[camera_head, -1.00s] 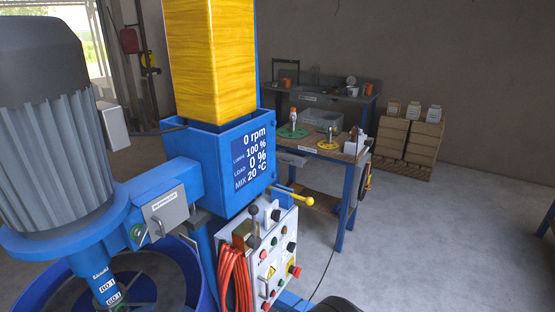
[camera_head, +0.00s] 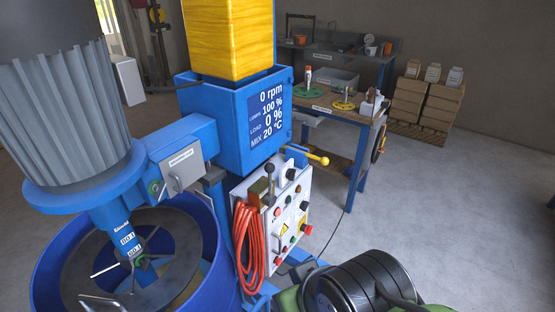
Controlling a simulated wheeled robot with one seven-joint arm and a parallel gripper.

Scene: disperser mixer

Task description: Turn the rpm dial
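The white control panel (camera_head: 297,212) is mounted on the blue machine column, facing right. The labels are too small to read, so I cannot tell which knob is the rpm dial. The display (camera_head: 267,117) above reads 0 rpm, 100 %, load 0 % and mix 20 °C. My gripper is not in view, and nothing is seen touching the panel.
A coiled red hose (camera_head: 249,243) hangs at the panel's left. A yellow-tipped lever (camera_head: 318,159) sticks out above it. A black ribbed rounded object (camera_head: 353,290) stands low in front. The blue mixing tub (camera_head: 54,262) is at left, a workbench (camera_head: 345,116) behind. Floor at right is clear.

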